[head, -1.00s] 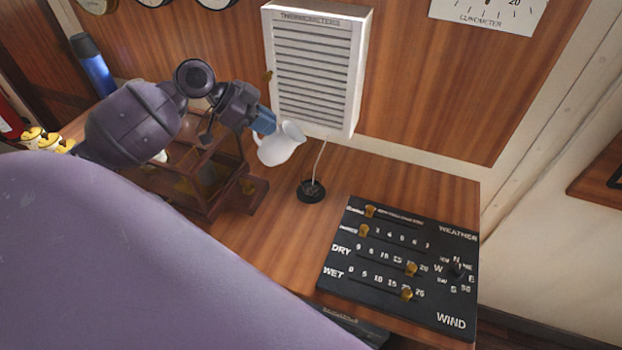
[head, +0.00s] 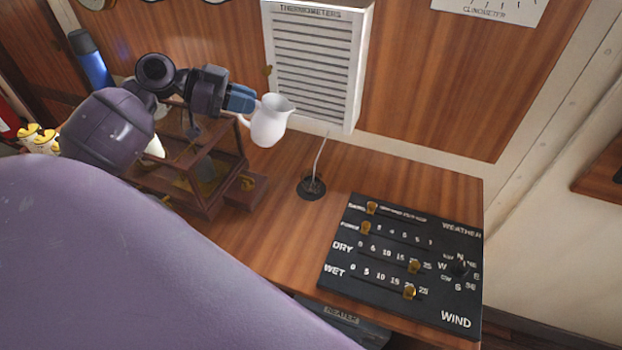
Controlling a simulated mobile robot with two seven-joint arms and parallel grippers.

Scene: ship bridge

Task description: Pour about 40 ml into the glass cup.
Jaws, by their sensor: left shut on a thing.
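A white pitcher (head: 268,122) with a spout on its right side is in the head view, above the wooden desk. My left gripper (head: 246,100) is shut on it, at its left side, and holds it nearly upright. What is inside the pitcher cannot be seen. I do not see a glass cup; my left arm and the large purple part of my body cover much of the desk's left and front. My right gripper is not in view.
A wooden frame box (head: 205,185) stands below my left arm. A black weather panel (head: 405,262) lies on the desk (head: 275,215) at right. A thin rod stands in a dark round base (head: 311,188). A white louvred box (head: 318,65) hangs behind. A blue bottle (head: 92,62) stands at far left.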

